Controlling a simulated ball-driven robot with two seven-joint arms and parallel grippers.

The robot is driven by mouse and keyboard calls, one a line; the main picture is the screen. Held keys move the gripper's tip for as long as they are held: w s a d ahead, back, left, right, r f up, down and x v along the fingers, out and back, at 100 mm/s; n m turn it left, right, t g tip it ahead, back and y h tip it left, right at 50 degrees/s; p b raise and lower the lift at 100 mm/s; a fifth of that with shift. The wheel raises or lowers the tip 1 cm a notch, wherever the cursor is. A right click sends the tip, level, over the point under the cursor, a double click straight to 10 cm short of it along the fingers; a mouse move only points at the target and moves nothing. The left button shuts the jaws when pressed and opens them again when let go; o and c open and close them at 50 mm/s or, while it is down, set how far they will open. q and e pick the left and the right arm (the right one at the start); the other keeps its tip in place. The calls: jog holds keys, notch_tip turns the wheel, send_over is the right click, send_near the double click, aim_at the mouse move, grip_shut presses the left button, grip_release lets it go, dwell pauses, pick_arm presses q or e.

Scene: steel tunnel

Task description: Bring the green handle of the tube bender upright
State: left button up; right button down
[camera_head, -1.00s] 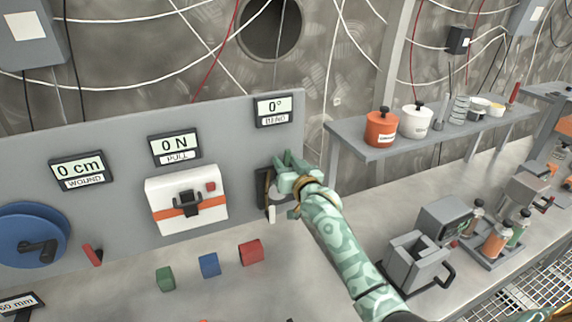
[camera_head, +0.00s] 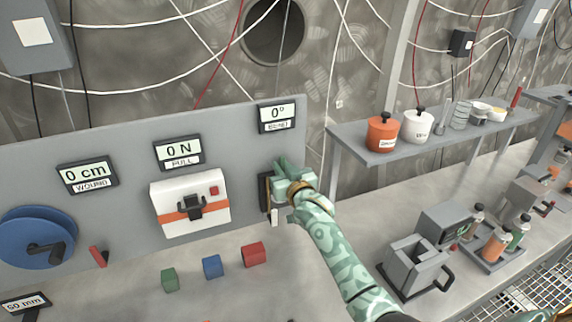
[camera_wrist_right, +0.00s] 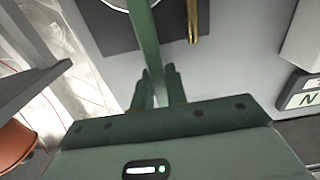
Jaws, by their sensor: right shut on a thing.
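The tube bender's dark plate (camera_head: 264,192) is on the grey panel at its right end, mostly hidden behind my right gripper (camera_head: 284,172). In the right wrist view the green handle (camera_wrist_right: 147,42) runs down between the fingers of my right gripper (camera_wrist_right: 157,90), which is shut on it. A brass-coloured tube (camera_wrist_right: 192,18) stands beside the handle against the dark plate (camera_wrist_right: 92,28). The bend display (camera_head: 277,114) above reads 0°. The handle's far end is out of the wrist view. My left gripper is not in view.
Left on the panel are a white pull box (camera_head: 190,203) and a blue reel (camera_head: 36,238). Green (camera_head: 169,279), blue (camera_head: 212,266) and red (camera_head: 254,254) blocks lie on the bench below. A shelf (camera_head: 350,138) with pots stands right of the panel.

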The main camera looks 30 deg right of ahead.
jog(key=c, duration=1.4)
grip_release()
jog(key=shift+a, duration=0.1)
jog(key=shift+s, duration=0.4)
jog(key=s+p, duration=0.1)
jog(key=s, duration=1.4)
jog(key=shift+s+a, duration=0.25)
jog(key=shift+a, duration=0.2)
jog(key=shift+f, duration=0.1)
